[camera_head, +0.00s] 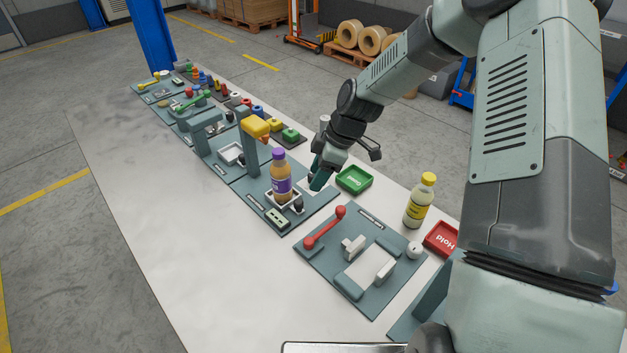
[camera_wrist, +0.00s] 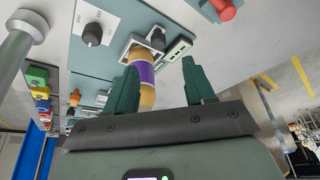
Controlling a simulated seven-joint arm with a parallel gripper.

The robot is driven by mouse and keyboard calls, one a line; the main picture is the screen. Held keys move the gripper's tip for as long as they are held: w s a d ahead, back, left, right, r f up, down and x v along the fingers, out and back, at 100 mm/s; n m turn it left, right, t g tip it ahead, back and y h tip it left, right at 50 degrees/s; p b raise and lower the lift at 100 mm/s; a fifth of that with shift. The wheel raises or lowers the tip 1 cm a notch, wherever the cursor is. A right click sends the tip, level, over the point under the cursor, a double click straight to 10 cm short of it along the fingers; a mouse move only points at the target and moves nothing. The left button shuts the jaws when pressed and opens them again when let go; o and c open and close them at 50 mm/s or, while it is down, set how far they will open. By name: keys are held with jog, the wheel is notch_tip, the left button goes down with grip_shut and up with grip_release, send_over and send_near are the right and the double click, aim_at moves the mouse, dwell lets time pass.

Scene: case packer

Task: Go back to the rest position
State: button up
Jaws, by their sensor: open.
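My gripper (camera_head: 321,178) hangs over the far edge of the row of fixtures, beside the station that holds a bottle. In the wrist view its two green fingers (camera_wrist: 158,88) are apart, with nothing held between them. A brown bottle with a purple label and purple cap (camera_head: 281,178) stands upright in a white holder at that station. It also shows in the wrist view (camera_wrist: 147,72), beyond the fingers. Whether the fingers touch anything cannot be told from the head view.
A green tray (camera_head: 354,180) lies close to my gripper. A yellow-capped bottle (camera_head: 420,200) and a red tray (camera_head: 441,239) stand to the right. A red-handled fixture (camera_head: 325,228) is nearer. Several more fixtures run to the far left. The near-left white tabletop (camera_head: 170,235) is clear.

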dwell(0.4)
jog(key=s+d+r+m+t+h, duration=0.1)
jog(key=s+d+r+m+t, duration=0.2)
jog(key=r, duration=0.6)
jog(key=s+d+r+m+h, duration=0.1)
jog(key=s+r+m+h, duration=0.1)
jog(key=s+r, duration=0.5)
jog(key=s+d+r+m+t+h, duration=0.1)
jog(key=s+d+r+m+t, duration=0.15)
jog(key=r, duration=0.95)
jog(key=s+r+m+t, duration=0.2)
jog(key=s+r+m, duration=0.25)
jog(key=s, duration=0.25)
jog(key=s+d+m+g, duration=0.1)
jog(key=s+d+m, duration=0.1)
jog(key=s, duration=0.2)
jog(key=s+d+f+m+g, duration=0.1)
jog(key=s+d+m, duration=0.1)
jog(key=s, duration=0.3)
jog(key=shift+d+f+m, duration=0.2)
jog(key=shift+d+m, duration=0.1)
jog(key=shift+m, duration=0.5)
